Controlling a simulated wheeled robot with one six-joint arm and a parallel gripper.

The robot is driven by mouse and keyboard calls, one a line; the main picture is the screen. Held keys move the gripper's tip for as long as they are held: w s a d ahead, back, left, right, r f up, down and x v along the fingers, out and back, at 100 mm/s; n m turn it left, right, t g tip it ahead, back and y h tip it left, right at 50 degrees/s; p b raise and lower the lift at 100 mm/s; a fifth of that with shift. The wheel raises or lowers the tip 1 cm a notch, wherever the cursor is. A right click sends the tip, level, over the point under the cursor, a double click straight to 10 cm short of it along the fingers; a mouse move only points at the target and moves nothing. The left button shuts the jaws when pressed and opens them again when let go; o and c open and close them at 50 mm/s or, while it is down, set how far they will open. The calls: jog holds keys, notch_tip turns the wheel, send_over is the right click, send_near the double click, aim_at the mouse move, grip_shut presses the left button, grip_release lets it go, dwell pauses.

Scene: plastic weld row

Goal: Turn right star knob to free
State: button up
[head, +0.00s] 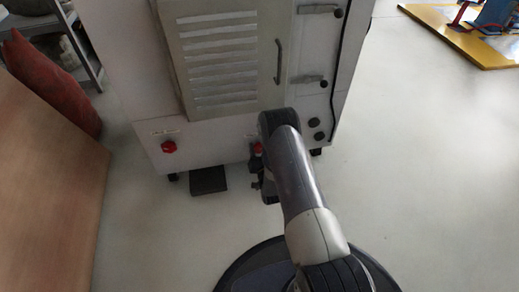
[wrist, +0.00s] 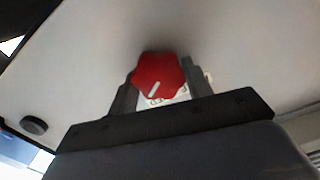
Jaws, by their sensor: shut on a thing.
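The right star knob (wrist: 158,74) is red with a lobed rim and a short white pointer line, seen in the wrist view on a pale panel. The pointer slants toward the lower left of that view. My gripper (wrist: 160,88) is shut on the knob, with one dark finger on each side of it. A label behind the knob is mostly hidden. In the head view the knob (head: 257,149) shows as a small red patch beside my gripper (head: 258,160), partly covered by my arm. The left red star knob (head: 169,147) sits apart on the same panel, under a small label.
The pale cabinet (head: 215,148) has a louvred door (head: 222,60) with a handle above the knobs. A dark block (head: 208,180) lies at its foot. A brown board (head: 45,190) and red sack (head: 50,85) stand left. Floor on the right (head: 430,170) is clear.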

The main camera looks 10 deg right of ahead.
jog(key=shift+n, duration=0.3)
jog(key=n, duration=0.5)
jog(key=shift+a+n, duration=0.1)
jog(key=shift+n, duration=0.2)
jog(key=n, duration=0.5)
jog(key=shift+f+n, duration=0.1)
jog(key=shift+n, duration=0.2)
jog(key=n, duration=0.6)
jog(key=shift+a, duration=0.1)
jog(key=n, duration=0.5)
jog(key=shift+f+n, duration=0.15)
jog(key=shift+n, duration=0.25)
jog(key=o, duration=1)
jog(key=shift+c, duration=0.2)
